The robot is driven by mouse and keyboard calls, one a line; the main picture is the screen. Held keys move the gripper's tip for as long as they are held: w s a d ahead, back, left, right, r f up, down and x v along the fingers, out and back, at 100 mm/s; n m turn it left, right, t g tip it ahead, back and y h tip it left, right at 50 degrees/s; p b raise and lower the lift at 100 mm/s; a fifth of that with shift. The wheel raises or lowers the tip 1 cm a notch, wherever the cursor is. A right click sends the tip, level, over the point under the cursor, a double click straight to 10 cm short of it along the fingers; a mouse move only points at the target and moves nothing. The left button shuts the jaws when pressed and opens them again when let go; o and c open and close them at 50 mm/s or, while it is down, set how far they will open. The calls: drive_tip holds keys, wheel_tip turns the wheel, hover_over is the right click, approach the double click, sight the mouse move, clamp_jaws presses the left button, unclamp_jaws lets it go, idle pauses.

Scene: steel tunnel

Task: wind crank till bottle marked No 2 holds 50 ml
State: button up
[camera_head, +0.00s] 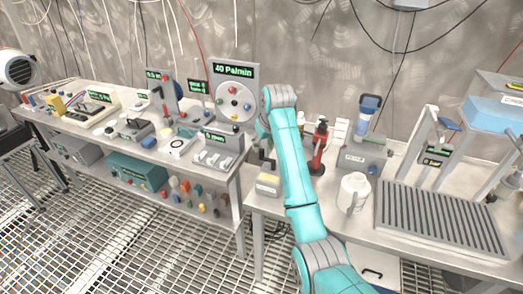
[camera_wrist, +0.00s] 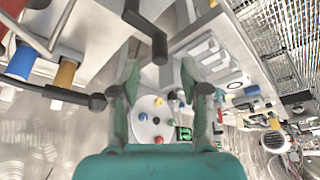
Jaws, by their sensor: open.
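My gripper (camera_wrist: 160,70) is open, its two fingers apart at left and right in the wrist view, with nothing between them that I can make out as held. A dark angled handle (camera_wrist: 148,30), which looks like a crank, is just beyond the fingertips at the top of that view. In the head view my gripper (camera_head: 267,158) is partly hidden behind my arm, low over the gap between the two benches. I cannot read any No 2 marking or a liquid level.
The left bench carries a dial panel (camera_head: 234,95) reading 40 and several small devices. On the right bench are a red stand (camera_head: 318,150), a grey box with a blue-topped cylinder (camera_head: 368,115), a slotted tray (camera_head: 435,215) and a blue bin (camera_head: 495,112). The floor is grating.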

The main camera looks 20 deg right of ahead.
sight(262, 150)
drive_tip(key=shift+x, duration=2.15)
clamp_jaws()
